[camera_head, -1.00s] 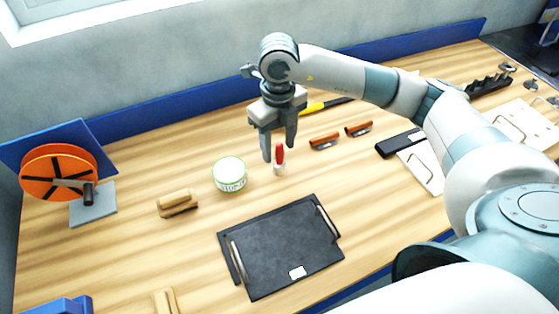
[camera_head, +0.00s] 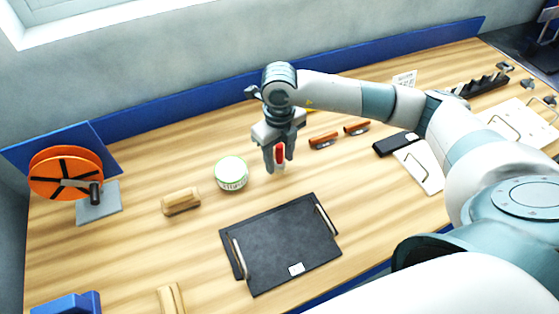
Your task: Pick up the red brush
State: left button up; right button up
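The red brush (camera_head: 279,154) stands upright on the wooden table, with its red handle up. It is between the two fingers of my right gripper (camera_head: 279,160), which reach down on either side of it. The fingers look about as far apart as before, so the gripper appears open around the brush; whether a finger touches it is too small to tell. The brush's lower end is partly hidden. My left gripper is not in view.
A white-green round tin (camera_head: 231,173) stands left of the brush. A black tray (camera_head: 285,245) with handles lies in front. Red-brown handled tools (camera_head: 323,140) lie to the right. A wooden block (camera_head: 181,201) and an orange reel (camera_head: 66,173) are further left.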

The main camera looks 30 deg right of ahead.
aim_at(283, 145)
jog(key=c, duration=0.8)
jog(key=shift+c, duration=0.2)
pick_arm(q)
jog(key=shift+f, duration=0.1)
pick_arm(e)
jog(key=shift+r, duration=0.1)
jog(key=shift+r+b, duration=0.4)
jog(key=shift+r, duration=0.05)
jog(key=r+b, duration=0.2)
jog(key=r, duration=0.1)
jog(key=shift+s+d+r, duration=0.1)
jog(key=shift+s+d, duration=0.1)
jog(key=shift+d, duration=0.15)
pick_arm(q)
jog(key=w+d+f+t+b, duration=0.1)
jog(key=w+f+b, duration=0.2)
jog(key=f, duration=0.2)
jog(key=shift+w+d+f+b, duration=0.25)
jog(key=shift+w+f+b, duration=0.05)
jog(key=shift+b, duration=0.1)
pick_arm(e)
jog(key=s+d+r, duration=0.6)
jog(key=s+d, duration=0.1)
jog(key=d, duration=0.1)
jog(key=shift+d+r, duration=0.15)
jog(key=shift+r, duration=0.25)
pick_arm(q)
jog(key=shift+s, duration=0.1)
